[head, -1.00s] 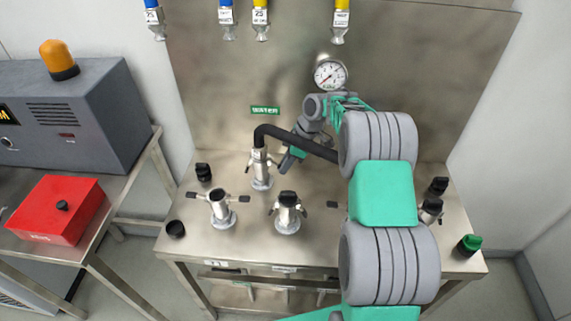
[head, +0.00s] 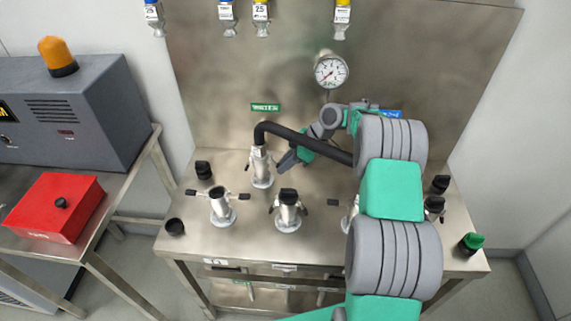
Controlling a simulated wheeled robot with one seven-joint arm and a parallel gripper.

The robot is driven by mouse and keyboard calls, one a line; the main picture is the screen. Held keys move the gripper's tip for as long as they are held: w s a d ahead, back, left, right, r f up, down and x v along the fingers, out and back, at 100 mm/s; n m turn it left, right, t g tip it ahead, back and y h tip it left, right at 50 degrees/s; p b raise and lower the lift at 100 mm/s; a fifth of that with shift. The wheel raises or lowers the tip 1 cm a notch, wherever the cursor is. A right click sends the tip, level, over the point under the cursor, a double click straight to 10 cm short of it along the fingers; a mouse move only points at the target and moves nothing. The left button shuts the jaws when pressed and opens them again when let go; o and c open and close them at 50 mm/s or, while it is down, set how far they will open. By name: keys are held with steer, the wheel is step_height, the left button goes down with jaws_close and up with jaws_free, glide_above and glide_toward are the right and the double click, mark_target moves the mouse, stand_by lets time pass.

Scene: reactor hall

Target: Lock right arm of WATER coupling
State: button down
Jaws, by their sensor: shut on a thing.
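The WATER coupling (head: 261,169) stands upright at the back of the steel table, below the green WATER label (head: 265,107). A black hose (head: 300,139) with a bent end sits on its top and runs right behind my arm. My gripper (head: 282,166) is close against the right side of the coupling, shut on its right arm. The fingers hide that arm, so its exact angle cannot be told.
Other couplings stand in front: one with arms spread (head: 220,205), one with arms down (head: 288,211), and one partly behind my arm. A black cap (head: 175,228) and a green-topped cap (head: 471,243) sit at the table's front corners. A pressure gauge (head: 331,71) hangs behind.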

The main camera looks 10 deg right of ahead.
steer(key=shift+w+a+f+t+y+b, duration=0.1)
steer(key=shift+f+t+y+b, duration=0.1)
steer(key=shift+f+y+b, duration=0.3)
steer(key=shift+a+f+t+y+b, duration=0.1)
steer(key=shift+t+y+b, duration=0.15)
steer(key=shift+y, duration=0.45)
steer(key=shift+a+y+b, duration=0.15)
steer(key=shift+y+b, duration=0.15)
steer(key=c, duration=1.3)
jaws_free()
steer(key=b+v, duration=0.1)
steer(key=v, duration=0.6)
steer(key=shift+d+r, duration=0.25)
steer(key=shift+d, duration=0.05)
